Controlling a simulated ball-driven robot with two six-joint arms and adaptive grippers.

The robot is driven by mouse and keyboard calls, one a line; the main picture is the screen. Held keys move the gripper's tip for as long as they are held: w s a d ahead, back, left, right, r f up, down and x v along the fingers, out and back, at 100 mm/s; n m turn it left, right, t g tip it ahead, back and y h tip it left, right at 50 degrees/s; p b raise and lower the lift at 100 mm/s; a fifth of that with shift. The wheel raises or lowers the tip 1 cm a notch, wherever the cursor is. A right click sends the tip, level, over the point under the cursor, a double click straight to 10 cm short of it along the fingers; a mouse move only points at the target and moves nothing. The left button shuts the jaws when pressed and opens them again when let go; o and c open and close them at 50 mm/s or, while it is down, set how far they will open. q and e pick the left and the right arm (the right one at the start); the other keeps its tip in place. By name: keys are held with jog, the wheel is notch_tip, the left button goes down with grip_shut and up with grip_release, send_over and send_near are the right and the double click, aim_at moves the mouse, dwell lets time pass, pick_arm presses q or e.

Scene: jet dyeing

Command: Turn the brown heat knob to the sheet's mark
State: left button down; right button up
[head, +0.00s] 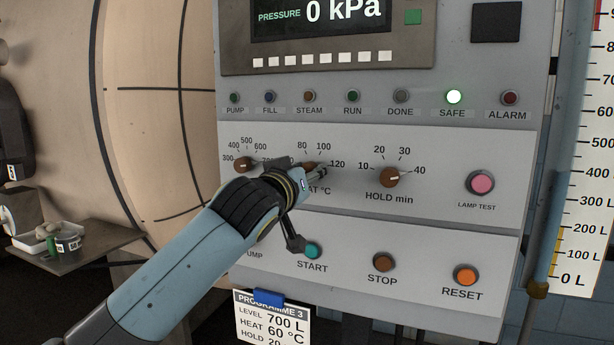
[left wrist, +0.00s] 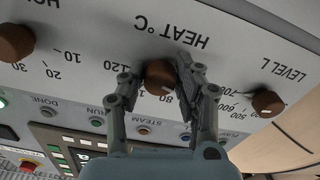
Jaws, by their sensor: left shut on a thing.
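The brown heat knob (head: 308,166) sits mid-panel, mostly hidden by my left gripper (head: 316,174) in the head view. In the left wrist view the knob (left wrist: 158,74) shows between the two fingers of my left gripper (left wrist: 157,82), which is shut on it. The "HEAT °C" scale shows 80, 100 and 120 in the head view; its lower end and the knob's pointer are hidden. The programme sheet (head: 272,322) hangs below the panel on a blue clip and reads level 700 L, heat 60 °C, hold 20. My right gripper is not in view.
The level knob (head: 244,164) is left of the heat knob and the hold knob (head: 389,177) is right. Start (head: 313,251), stop (head: 383,262) and reset (head: 466,275) buttons lie below. A small shelf (head: 75,258) stands at left.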

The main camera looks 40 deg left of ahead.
pick_arm(q)
jog(key=shift+f, duration=0.25)
jog(key=c, duration=1.3)
grip_release()
jog(key=shift+c, duration=0.2)
jog(key=o, duration=0.4)
jog(key=shift+r, duration=0.15)
jog(key=v, duration=1.2)
